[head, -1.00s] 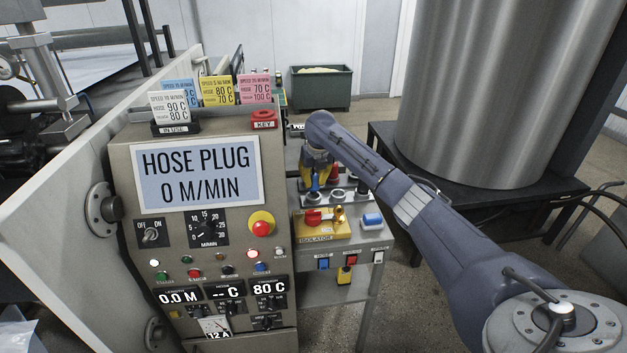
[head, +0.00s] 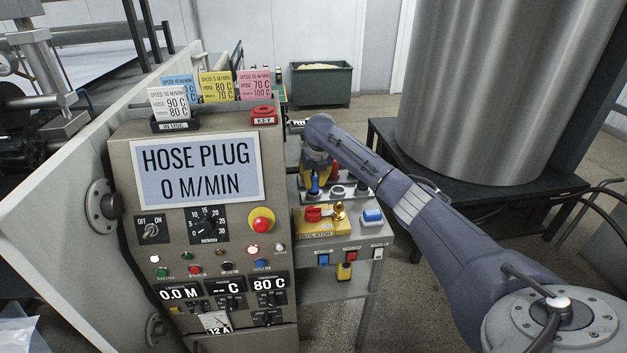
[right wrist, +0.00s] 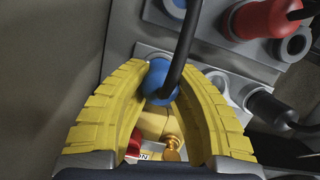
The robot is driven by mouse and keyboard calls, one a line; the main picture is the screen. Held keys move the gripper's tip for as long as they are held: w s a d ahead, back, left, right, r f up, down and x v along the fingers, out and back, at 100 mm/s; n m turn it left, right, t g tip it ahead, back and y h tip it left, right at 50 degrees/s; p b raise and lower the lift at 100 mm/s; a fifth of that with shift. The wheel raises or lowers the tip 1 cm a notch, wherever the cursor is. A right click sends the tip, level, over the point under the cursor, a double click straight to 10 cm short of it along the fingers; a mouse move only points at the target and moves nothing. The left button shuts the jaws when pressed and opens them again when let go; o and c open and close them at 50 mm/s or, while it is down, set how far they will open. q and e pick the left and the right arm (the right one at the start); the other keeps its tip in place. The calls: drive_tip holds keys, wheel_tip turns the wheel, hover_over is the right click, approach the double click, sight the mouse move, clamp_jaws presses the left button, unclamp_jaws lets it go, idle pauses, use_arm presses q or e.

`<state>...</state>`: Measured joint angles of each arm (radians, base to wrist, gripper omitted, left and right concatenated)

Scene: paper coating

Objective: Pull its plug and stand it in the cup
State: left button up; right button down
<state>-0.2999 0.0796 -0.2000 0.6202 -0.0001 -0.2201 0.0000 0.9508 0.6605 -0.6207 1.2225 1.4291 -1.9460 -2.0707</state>
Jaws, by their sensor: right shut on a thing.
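My right gripper (right wrist: 155,85) has its yellow fingers shut around a blue plug (right wrist: 161,82). A black hose rises from the plug's top and bends upward in the right wrist view. In the head view the blue plug (head: 315,184) shows at the left end of the front row on the side stand, below my right gripper. I cannot tell whether its lower end is seated or just above the row. Pale round cups (head: 338,192) stand to its right. My left gripper is out of view.
The yellow isolator (head: 322,224) with a red handle is in front. The control panel (head: 195,172) is close on the left and reads HOSE PLUG, 0 M/MIN.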

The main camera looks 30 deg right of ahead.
drive_tip(key=shift+f, duration=0.45)
drive_tip(key=c, duration=1.1)
unclamp_jaws()
drive_tip(key=v, duration=1.2)
